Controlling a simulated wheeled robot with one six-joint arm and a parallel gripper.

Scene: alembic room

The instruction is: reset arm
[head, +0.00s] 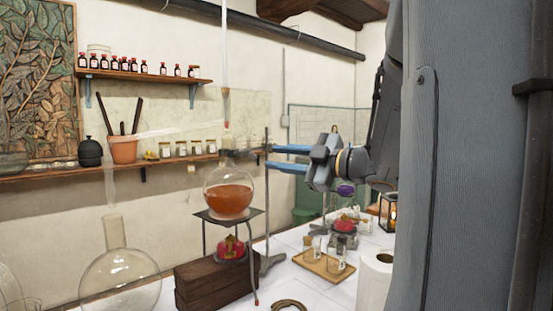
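My gripper (288,158) shows in the head view with two blue fingers pointing left. The fingers are apart, with nothing seen between them. It is in the air above the white table, to the right of a round flask (228,201) holding orange-brown liquid. The fingertips are near a metal stand rod (267,190); I cannot tell whether they touch it. My grey arm fills much of the right side and hides what is behind it.
The flask sits on a tripod (204,240) over a red burner (231,247). A large empty flask (118,272) stands at the front left. A wooden tray (307,262) with small glasses and a paper roll (374,283) are below my arm. Shelves line the wall.

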